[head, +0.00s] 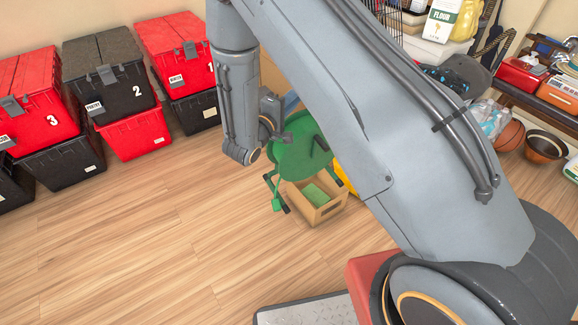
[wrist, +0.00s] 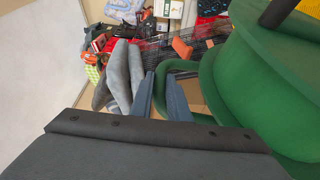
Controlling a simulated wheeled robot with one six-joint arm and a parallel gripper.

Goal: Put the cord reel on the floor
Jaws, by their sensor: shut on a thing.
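The green cord reel (head: 298,150) has a round drum, a dark crank handle and a tubular stand with dark feet. My gripper (wrist: 161,82) is shut on the reel's frame; the grip itself is partly hidden. The reel overlaps a cardboard box in the head view, and I cannot tell whether its feet touch the floor.
Stacked red and black totes (head: 122,85) line the left wall. The wooden floor (head: 150,235) at left front is clear.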

